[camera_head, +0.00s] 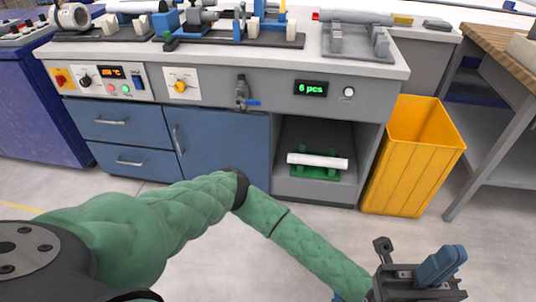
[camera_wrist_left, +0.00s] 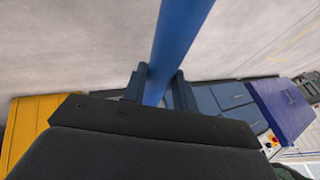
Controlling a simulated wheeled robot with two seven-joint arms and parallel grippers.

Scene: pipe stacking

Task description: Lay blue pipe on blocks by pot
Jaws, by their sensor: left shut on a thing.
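The blue pipe (camera_wrist_left: 178,40) runs up from my left gripper (camera_wrist_left: 160,84) to the top edge of the left wrist view. The gripper's two fingers are shut on it, one on each side. The pipe's far end is out of frame. Green blocks (camera_head: 314,173) on the open lower shelf bear a white pipe (camera_head: 317,161). No pot is recognisable.
A grey workbench (camera_head: 215,55) with blue drawers and doors stands ahead. On its top, grey blocks (camera_head: 336,40) stand near a pale pipe (camera_head: 357,17), among several fixtures. A yellow bin (camera_head: 415,150) stands right of the shelf. Floor before the bench is clear.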

